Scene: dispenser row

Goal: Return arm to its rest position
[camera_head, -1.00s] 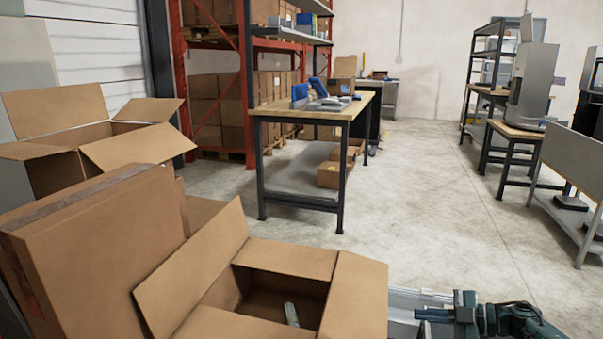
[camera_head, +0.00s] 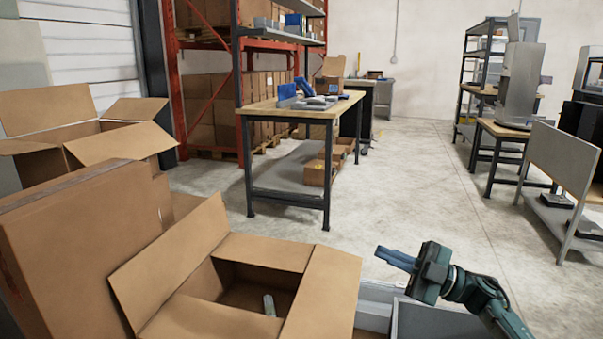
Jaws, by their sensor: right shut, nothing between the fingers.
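My right gripper (camera_head: 394,258) is at the lower right of the head view, raised to the right of an open cardboard box. Its fingers point left and are together, with nothing between them. The open cardboard box (camera_head: 328,300) stands at the bottom centre with its flaps spread. A small pale grey-green item (camera_head: 269,305) lies inside it, partly hidden by the box wall. The gripper is apart from the box. My left gripper does not show.
A closed carton (camera_head: 80,250) and another open box (camera_head: 120,145) stand at the left. A workbench (camera_head: 290,110) is further back, before red racking (camera_head: 205,100). Dispenser tables (camera_head: 500,130) line the right. The floor (camera_head: 400,190) between is clear.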

